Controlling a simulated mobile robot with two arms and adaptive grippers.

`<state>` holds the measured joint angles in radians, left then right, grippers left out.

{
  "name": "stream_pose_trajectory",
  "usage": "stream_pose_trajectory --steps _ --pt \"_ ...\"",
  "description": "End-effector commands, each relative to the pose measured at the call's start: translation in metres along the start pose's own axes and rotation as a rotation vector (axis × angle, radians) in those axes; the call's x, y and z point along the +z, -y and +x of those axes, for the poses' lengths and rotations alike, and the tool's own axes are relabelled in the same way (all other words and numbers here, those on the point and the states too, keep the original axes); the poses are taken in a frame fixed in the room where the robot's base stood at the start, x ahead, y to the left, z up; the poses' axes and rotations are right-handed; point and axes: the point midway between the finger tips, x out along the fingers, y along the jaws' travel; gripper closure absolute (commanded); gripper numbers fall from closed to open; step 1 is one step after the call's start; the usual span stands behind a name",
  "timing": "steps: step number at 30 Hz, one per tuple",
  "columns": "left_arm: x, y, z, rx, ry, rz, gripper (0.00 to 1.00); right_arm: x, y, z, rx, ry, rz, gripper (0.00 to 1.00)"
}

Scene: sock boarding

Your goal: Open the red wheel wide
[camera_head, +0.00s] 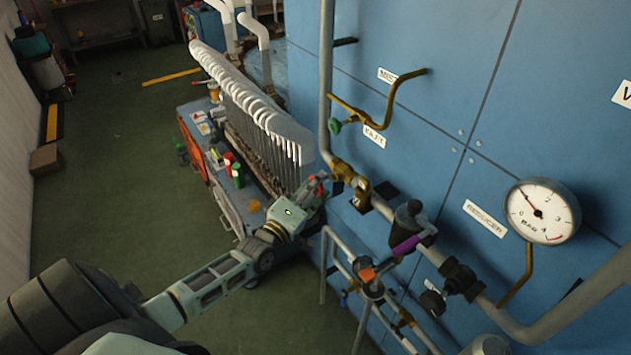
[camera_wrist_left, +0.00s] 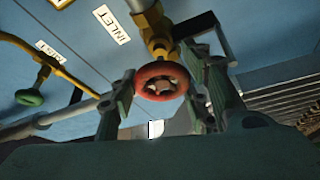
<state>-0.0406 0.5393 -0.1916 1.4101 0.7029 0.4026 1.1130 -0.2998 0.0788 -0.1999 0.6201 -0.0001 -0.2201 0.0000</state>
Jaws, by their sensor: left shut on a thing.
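The red wheel (camera_wrist_left: 162,70) is a small round handwheel on a brass valve (camera_wrist_left: 153,28), below the INLET label in the left wrist view. In the head view only a bit of red (camera_head: 319,187) shows beside the gripper, left of the brass valve body. My left gripper (camera_head: 314,190) reaches the wheel from the left. In the left wrist view its two fingers (camera_wrist_left: 162,95) stand on either side of the wheel and are shut on its rim. My right gripper is in neither view.
A green handwheel (camera_head: 335,126) sits on a brass pipe above. A pressure gauge (camera_head: 541,212) and a purple-handled valve (camera_head: 407,246) are to the right on the blue panel (camera_head: 440,110). White sock boards (camera_head: 252,104) stand close behind my left arm. Green floor (camera_head: 110,190) is clear at left.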

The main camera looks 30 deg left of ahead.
Motion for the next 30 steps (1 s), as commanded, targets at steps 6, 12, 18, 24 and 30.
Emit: stream_pose_trajectory --steps 6,12,18,24,30 --pt "0.0031 0.0004 -0.0008 -0.036 0.006 -0.076 0.83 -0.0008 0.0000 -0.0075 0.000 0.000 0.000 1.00" --pt "0.0027 0.0005 -0.0004 -0.046 0.005 -0.104 0.83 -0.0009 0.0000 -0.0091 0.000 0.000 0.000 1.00" --pt "0.0024 0.0003 -0.0001 -0.047 0.004 -0.110 0.83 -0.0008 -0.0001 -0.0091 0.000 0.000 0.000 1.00" --pt "0.0019 -0.0003 0.0002 -0.045 0.003 -0.111 0.83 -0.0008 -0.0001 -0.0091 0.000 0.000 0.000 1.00" --pt "0.0007 -0.0007 0.0005 -0.044 0.001 -0.109 0.41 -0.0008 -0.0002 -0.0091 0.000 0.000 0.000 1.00"
